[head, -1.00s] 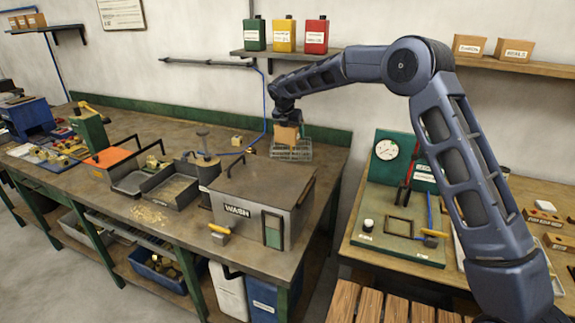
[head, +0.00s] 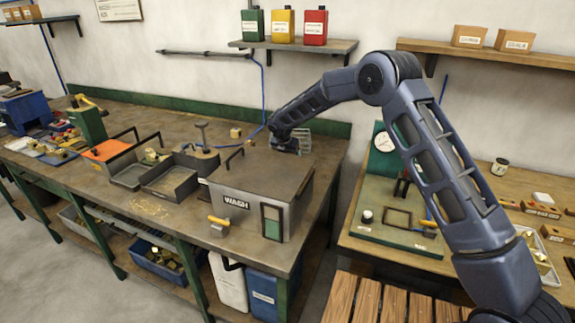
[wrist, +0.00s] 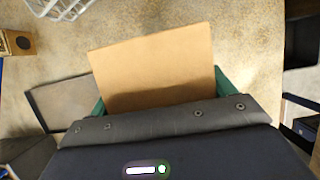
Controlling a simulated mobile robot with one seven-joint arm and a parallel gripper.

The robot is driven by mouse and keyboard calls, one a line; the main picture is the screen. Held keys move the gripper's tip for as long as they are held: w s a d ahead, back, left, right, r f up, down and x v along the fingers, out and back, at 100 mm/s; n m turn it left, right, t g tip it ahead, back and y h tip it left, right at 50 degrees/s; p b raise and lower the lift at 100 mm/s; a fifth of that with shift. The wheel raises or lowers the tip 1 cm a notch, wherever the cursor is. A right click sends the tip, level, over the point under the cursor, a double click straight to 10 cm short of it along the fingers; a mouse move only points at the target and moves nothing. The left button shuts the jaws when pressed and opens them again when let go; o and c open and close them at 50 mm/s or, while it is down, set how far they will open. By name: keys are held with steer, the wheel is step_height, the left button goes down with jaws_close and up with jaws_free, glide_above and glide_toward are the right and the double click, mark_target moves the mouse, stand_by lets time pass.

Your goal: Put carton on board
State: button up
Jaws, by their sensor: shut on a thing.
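A plain brown carton (wrist: 155,65) is between the green fingertips of my gripper (wrist: 160,100) in the wrist view. The jaws are shut on it, over the brown worktop. In the head view my gripper (head: 284,145) is low over the back of the left bench, behind the wash box and beside the wire rack. The carton is hidden there, and I cannot tell whether it touches the bench. A green board (head: 385,238) with a black square frame lies on the right bench, well away from my gripper.
The wash box (head: 250,195) stands in front of my gripper. A wire rack (head: 305,140) is close beside it, also in the wrist view (wrist: 60,8). A small block (head: 235,133) lies to its left. A dial gauge (head: 384,141) stands behind the board.

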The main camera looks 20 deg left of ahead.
steer(key=shift+f, duration=2.1)
steer(key=shift+f, duration=0.1)
steer(key=o, duration=1)
steer(key=v, duration=1.2)
